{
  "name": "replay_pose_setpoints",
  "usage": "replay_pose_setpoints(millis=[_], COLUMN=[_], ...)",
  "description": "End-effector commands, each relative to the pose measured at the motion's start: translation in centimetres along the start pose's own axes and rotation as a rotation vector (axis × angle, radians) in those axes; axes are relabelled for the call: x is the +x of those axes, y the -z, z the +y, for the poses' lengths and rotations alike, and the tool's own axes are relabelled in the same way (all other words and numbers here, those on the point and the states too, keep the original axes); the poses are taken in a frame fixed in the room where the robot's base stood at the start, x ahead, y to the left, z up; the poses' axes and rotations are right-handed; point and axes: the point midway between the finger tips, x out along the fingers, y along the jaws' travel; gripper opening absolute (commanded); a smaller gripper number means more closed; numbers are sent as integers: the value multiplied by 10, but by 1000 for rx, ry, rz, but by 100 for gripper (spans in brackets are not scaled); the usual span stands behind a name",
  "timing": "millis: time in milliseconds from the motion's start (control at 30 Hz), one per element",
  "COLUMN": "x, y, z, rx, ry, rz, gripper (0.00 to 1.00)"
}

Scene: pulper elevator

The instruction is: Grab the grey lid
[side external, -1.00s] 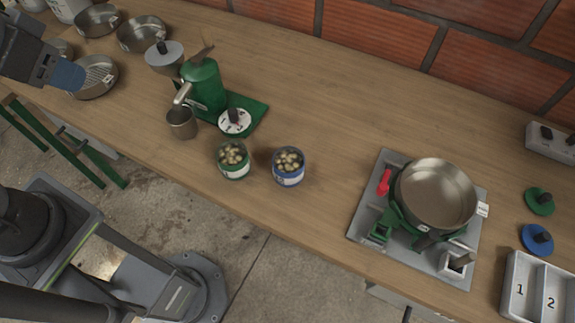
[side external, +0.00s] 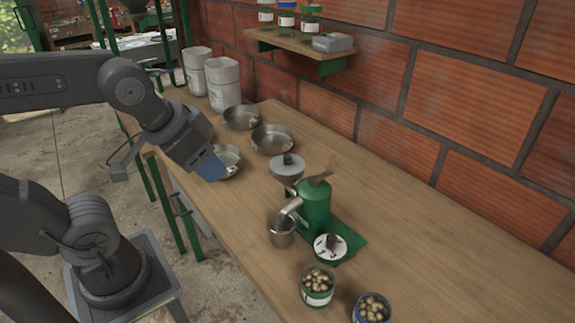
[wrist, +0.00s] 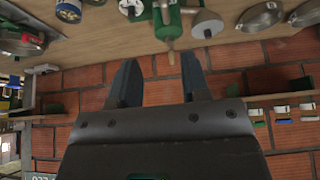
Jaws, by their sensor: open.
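The grey lid (side external: 288,168) is a round disc with a black knob. It sits raised above the table beside the green pulper (side external: 315,205); what supports it is mostly hidden. In the wrist view the grey lid (wrist: 208,24) shows near the top, right of the green pulper (wrist: 168,22). My gripper (side external: 210,167) is in the air to the left of the lid, in front of a metal pan (side external: 229,158). In the wrist view my gripper (wrist: 159,62) has its two blue fingers apart with nothing between them.
A metal cup (side external: 281,232) stands by the pulper's spout. Tins of beans (side external: 317,287) stand in front. A brick wall borders the table.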

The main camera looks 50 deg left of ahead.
Motion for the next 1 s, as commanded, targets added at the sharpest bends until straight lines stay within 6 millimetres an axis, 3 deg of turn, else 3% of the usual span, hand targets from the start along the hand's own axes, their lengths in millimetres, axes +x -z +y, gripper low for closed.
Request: replay_pose_setpoints(millis=[467,600,800,1000], x=[0,0,0,3], y=[0,0,0,23], z=[0,0,0,-6], rx=[0,0,-1,-104], ry=[0,0,0,34], rz=[0,0,0,-38], gripper=[43,53,53,53])
